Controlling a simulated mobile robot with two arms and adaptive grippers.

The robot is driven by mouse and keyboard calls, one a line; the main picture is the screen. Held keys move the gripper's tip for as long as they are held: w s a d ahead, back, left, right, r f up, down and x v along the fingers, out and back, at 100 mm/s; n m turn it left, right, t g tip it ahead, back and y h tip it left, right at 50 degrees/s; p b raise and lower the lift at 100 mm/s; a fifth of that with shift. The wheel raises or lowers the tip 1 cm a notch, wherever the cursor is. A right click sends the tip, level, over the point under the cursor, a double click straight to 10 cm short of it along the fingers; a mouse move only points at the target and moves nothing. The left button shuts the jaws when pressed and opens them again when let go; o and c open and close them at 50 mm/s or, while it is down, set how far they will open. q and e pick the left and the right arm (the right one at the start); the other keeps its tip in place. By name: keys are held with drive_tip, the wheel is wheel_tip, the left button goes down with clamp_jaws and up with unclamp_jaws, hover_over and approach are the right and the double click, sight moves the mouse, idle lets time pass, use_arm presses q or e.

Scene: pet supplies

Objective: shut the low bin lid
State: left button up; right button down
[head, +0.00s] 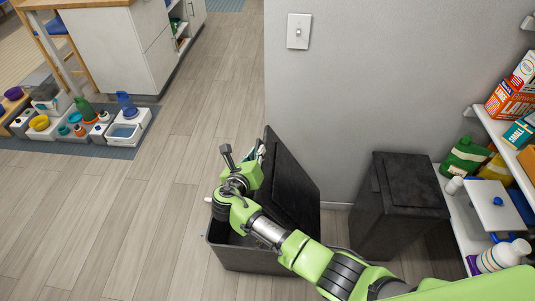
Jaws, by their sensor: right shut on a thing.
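The low bin (245,259) is a dark grey, open-topped box on the floor near the wall. Its black lid (291,178) stands raised and tilted at the bin's right side. My right arm reaches in from the lower right, across the front of the bin. My right gripper (260,150) is at the left upper edge of the lid and is shut on it. The fingertips are small and partly hidden by the wrist. My arm hides part of the bin's opening and the lid's lower part. My left gripper is not in view.
A taller dark bin (397,205) with a closed top stands to the right. Shelves with bottles and boxes (516,86) are at the far right. A grey wall (360,90) is behind the lid. The wooden floor (110,215) to the left is clear.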

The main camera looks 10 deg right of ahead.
drive_tip(key=shift+a+f, duration=0.1)
idle(0.3)
drive_tip(key=c, duration=2.1)
unclamp_jaws()
drive_tip(key=shift+c, duration=0.2)
drive_tip(key=v, duration=1.2)
